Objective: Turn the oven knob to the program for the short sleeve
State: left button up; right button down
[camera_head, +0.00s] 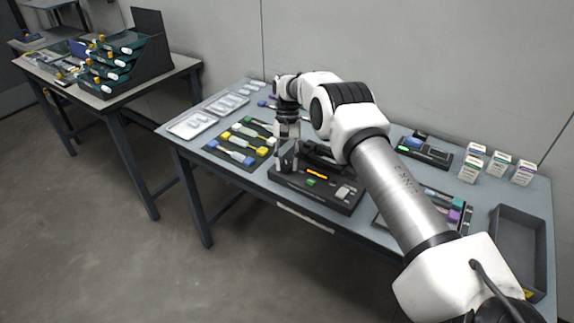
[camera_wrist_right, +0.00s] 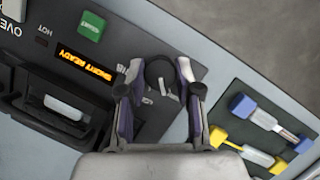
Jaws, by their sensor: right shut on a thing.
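The oven (camera_head: 318,190) is a dark box near the front middle of the table, with an amber display (camera_head: 317,174) and a green button (camera_head: 311,182). In the right wrist view the display (camera_wrist_right: 85,68) appears to read "SHORT READY", with the green button (camera_wrist_right: 91,25) above it. The round black knob (camera_wrist_right: 160,72) stands at the oven's end. My right gripper (camera_wrist_right: 158,68) has a finger on each side of the knob and is shut on it; it reaches down onto the oven in the head view (camera_head: 288,160). My left gripper is out of view.
Left of the oven lies a dark mat with yellow, blue and green-ended parts (camera_head: 245,143). White trays (camera_head: 190,124) are at the table's left end. Small boxes (camera_head: 498,165) and an empty grey bin (camera_head: 518,245) are at the right. A second table (camera_head: 105,95) stands left.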

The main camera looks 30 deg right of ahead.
aim_at(286, 164)
jog(key=shift+a+f+n+g+h, duration=0.15)
jog(key=shift+n+g+h, duration=0.2)
jog(key=shift+n, duration=0.95)
jog(key=c, duration=0.8)
grip_release()
notch_tip(286, 164, up, 10)
